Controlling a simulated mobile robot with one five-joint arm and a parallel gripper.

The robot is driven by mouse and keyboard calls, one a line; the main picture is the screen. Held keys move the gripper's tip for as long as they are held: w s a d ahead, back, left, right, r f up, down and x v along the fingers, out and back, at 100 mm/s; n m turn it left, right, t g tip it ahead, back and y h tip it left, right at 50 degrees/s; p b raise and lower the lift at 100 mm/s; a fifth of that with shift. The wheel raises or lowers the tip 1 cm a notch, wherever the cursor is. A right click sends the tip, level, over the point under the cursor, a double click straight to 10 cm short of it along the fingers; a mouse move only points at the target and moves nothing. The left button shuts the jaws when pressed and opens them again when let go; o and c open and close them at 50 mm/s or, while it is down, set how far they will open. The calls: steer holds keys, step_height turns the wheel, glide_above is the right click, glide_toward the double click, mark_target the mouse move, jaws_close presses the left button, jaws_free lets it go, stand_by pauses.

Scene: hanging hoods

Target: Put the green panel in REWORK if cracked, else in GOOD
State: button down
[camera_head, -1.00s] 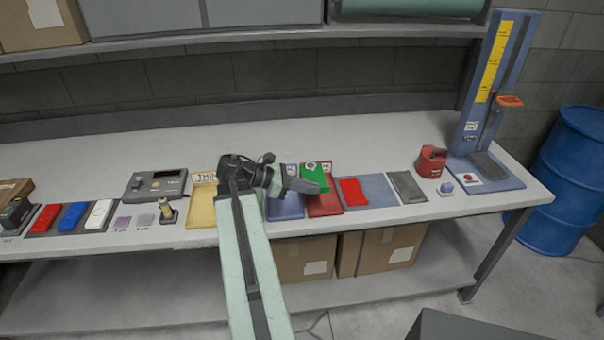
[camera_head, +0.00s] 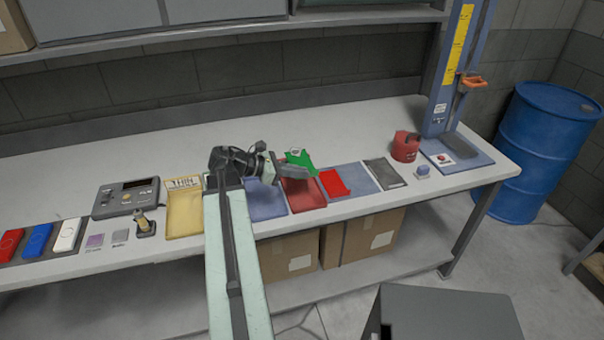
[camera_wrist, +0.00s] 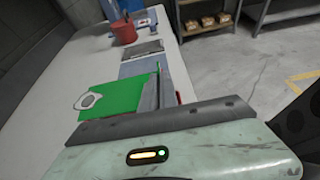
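The green panel (camera_head: 303,158) is at the tip of my gripper (camera_head: 293,173), over the back part of the red tray (camera_head: 307,199). In the wrist view the panel (camera_wrist: 108,101) sticks out to the left of my grey fingers (camera_wrist: 163,88), which appear closed on its edge. A pale ring shape shows on the panel's left part. I see no clear crack on the visible face. A blue tray (camera_head: 268,207) and a yellow tray (camera_head: 183,216) stand to the left; the yellow tray's label seems to read "THIN". I cannot read GOOD or REWORK anywhere.
A red panel (camera_head: 334,184) lies by a blue-grey mat (camera_head: 358,183), with a dark grey mat (camera_head: 384,173) further right. A red container (camera_head: 405,147) and a blue stand (camera_head: 445,110) are at the right end. A grey device (camera_head: 125,197) and several coloured pieces lie left.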

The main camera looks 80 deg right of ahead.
mark_target(301, 205)
steer(key=shift+s+d, duration=0.2)
steer(key=shift+s, duration=0.05)
step_height(301, 205, down, 11)
steer(key=b, duration=1)
steer(key=shift+b, duration=0.4)
steer(key=shift+w+f+b, duration=0.1)
steer(key=shift+f+b, duration=0.45)
steer(key=shift+b, duration=0.05)
steer(key=c, duration=1.6)
jaws_free()
steer(key=shift+o, duration=0.2)
steer(key=p+v, duration=0.3)
steer(key=v, duration=0.4)
steer(key=shift+w+a+r, duration=0.15)
steer(key=shift+w+r, duration=0.05)
steer(key=shift+w+a, duration=0.1)
